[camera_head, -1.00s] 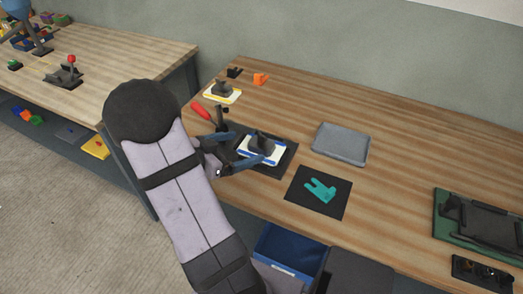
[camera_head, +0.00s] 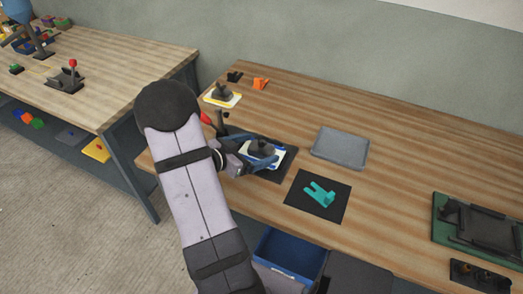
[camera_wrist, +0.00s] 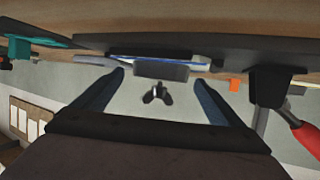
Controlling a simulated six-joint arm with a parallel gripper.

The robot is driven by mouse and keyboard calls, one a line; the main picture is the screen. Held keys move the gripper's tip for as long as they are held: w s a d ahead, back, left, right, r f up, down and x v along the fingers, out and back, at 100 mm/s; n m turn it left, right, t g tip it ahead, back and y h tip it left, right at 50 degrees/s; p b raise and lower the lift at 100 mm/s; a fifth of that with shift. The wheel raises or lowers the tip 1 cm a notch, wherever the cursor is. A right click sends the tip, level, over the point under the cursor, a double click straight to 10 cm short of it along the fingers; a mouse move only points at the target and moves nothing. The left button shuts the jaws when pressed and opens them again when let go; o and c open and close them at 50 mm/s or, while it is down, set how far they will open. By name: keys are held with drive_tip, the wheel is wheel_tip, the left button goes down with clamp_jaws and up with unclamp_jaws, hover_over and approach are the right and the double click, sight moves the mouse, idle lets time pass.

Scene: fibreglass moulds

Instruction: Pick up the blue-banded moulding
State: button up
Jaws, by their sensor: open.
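The blue-banded moulding (camera_head: 279,156) is a white plate with blue edging and a dark grey block on top. It lies on a black mat (camera_head: 289,160) and is partly hidden by my gripper (camera_head: 262,158). In the wrist view, which is upside down, the moulding (camera_wrist: 162,68) is straight ahead, edge-on. My gripper (camera_wrist: 157,76) is open there, with one blue finger on each side of the grey block and gaps between. Whether a finger touches the plate is unclear. A similar moulding with yellow edging (camera_head: 222,95) lies further back.
A red-handled tool on a dark stand (camera_wrist: 305,133) is close beside the gripper. A grey tray (camera_head: 340,147) and a teal piece (camera_head: 319,194) on a black mat lie to the right. A blue bin (camera_head: 290,252) is below the front edge.

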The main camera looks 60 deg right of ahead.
sight(257, 150)
drive_tip(key=shift+s+d+f, duration=0.1)
drive_tip(key=shift+d, duration=0.1)
drive_tip(key=c, duration=1.3)
drive_tip(key=shift+c, duration=0.2)
wheel_tip(257, 150, up, 10)
